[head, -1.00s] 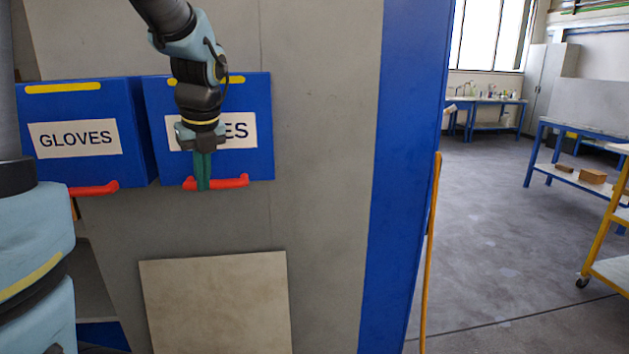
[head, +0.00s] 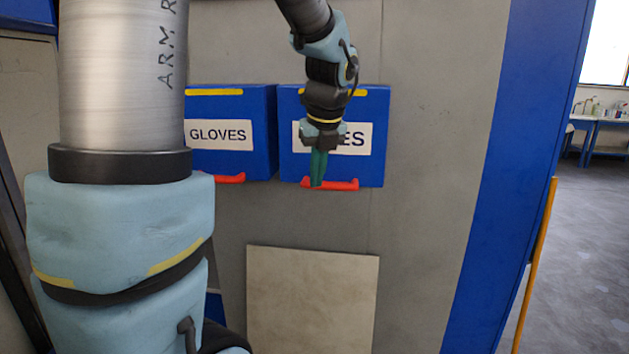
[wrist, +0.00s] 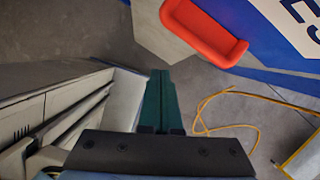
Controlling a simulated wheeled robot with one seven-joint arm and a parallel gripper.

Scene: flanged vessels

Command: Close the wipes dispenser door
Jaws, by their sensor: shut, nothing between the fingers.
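The wipes dispenser is a blue box (head: 375,165) on the grey wall in the head view. Its white label (head: 361,138) is partly covered by my gripper, so only "ES" shows. A red handle (head: 343,185) runs along the bottom of its front. The front looks upright, and I cannot tell whether its door is fully shut. My gripper (head: 317,185) points down in front of the box, green fingers together and empty, tips at the handle's left part. In the wrist view, the red handle (wrist: 205,35) is up and right of the fingertips (wrist: 161,73), apparently apart from them.
A matching blue GLOVES dispenser (head: 262,130) with its own red handle (head: 229,178) hangs just left. A pale panel (head: 312,300) stands below. A blue post (head: 530,110) and a yellow pole (head: 535,265) bound the wall at right, with open floor beyond.

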